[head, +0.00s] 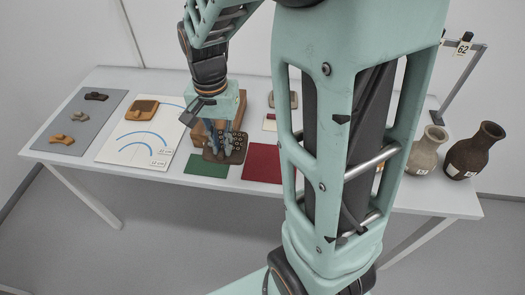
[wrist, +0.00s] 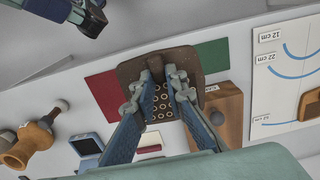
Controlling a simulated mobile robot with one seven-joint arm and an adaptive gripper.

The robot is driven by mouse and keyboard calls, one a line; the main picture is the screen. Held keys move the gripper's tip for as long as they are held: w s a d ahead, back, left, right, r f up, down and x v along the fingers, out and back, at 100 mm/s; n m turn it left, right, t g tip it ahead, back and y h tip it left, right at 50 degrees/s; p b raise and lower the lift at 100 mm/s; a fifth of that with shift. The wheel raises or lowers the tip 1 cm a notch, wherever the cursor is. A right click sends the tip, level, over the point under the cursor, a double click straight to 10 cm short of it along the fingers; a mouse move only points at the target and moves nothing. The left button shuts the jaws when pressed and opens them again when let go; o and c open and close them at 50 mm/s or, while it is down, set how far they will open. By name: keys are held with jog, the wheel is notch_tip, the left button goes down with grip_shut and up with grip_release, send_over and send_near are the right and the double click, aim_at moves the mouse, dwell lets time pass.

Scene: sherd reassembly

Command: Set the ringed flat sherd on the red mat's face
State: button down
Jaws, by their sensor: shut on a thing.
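The ringed flat sherd (head: 237,153) is a dark brown plate with several small pale rings. My gripper (head: 222,146) is shut on it from above; in the wrist view the fingertips (wrist: 162,74) close on the sherd (wrist: 187,61) at a darker raised part. The sherd overlaps the gap between the green mat and the red mat (head: 262,165) and looks held a little above the table; the exact height is hard to tell. The red mat also shows in the wrist view (wrist: 102,93), to the left of the sherd, with its face bare.
The green mat (head: 207,165) lies left of the red mat. A brown wooden block (wrist: 226,108) stands close behind the sherd. A white sheet with blue arcs (head: 125,152) and a grey mat with sherds (head: 77,122) lie left. Two vases (head: 473,150) stand right.

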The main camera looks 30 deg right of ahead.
jog(key=d+f, duration=0.2)
jog(key=d, duration=0.2)
jog(key=d+f+b, duration=0.1)
jog(key=d+f, duration=0.2)
jog(key=d, duration=0.1)
jog(key=s+d+f, duration=0.1)
jog(key=d+f, duration=0.2)
jog(key=d, duration=0.1)
jog(key=shift+f, duration=0.2)
jog(key=shift+d+f, duration=0.35)
jog(key=shift+f, duration=0.1)
jog(key=shift+d+f+b, duration=0.1)
jog(key=shift+f+b, duration=0.4)
jog(key=shift+f, duration=1.1)
jog(key=shift+f, duration=0.2)
jog(key=c, duration=2)
grip_release()
jog(key=shift+o, duration=0.2)
